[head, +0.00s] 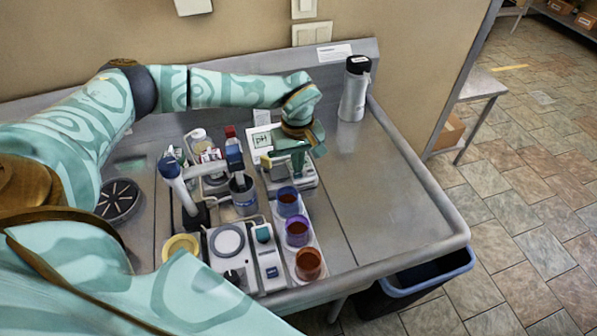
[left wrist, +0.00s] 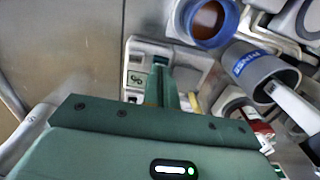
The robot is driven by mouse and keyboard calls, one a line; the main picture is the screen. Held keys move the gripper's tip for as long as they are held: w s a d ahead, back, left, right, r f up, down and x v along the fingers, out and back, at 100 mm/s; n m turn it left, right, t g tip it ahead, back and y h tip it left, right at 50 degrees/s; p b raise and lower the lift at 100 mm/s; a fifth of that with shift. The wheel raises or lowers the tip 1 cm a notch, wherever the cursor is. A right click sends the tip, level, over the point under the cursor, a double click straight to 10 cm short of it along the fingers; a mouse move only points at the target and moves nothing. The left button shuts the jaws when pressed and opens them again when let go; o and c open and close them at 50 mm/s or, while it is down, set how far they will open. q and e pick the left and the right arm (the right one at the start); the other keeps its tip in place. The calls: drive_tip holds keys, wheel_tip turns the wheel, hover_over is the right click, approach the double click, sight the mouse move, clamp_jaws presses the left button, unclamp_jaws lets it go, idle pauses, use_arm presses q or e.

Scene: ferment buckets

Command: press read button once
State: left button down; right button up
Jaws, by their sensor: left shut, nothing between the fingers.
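A small pale meter (head: 306,181) stands on the steel bench below my left gripper (head: 298,165). It also shows in the left wrist view (left wrist: 190,58), with a small display (left wrist: 137,79) on its face. My left gripper is shut and empty, pointing down at the meter. In the left wrist view its closed fingers (left wrist: 160,78) lie over the middle of the meter, beside the display. I cannot tell whether the fingertips touch it. I cannot make out the read button; the fingers cover part of the face. My right gripper is not in view.
A rack of cups with a blue-rimmed cup (head: 288,201), a purple one (head: 297,231) and an orange one (head: 308,264) stands in front of the meter. A rinse cup (head: 244,197) is left of it. A steel flask (head: 353,95) stands behind. The bench's right side is clear.

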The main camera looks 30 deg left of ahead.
use_arm(q)
drive_tip(key=shift+f+b, duration=0.55)
drive_tip(key=shift+f, duration=0.5)
wheel_tip(320, 180, up, 6)
drive_tip(key=p, duration=0.6)
drive_tip(key=shift+r, duration=0.1)
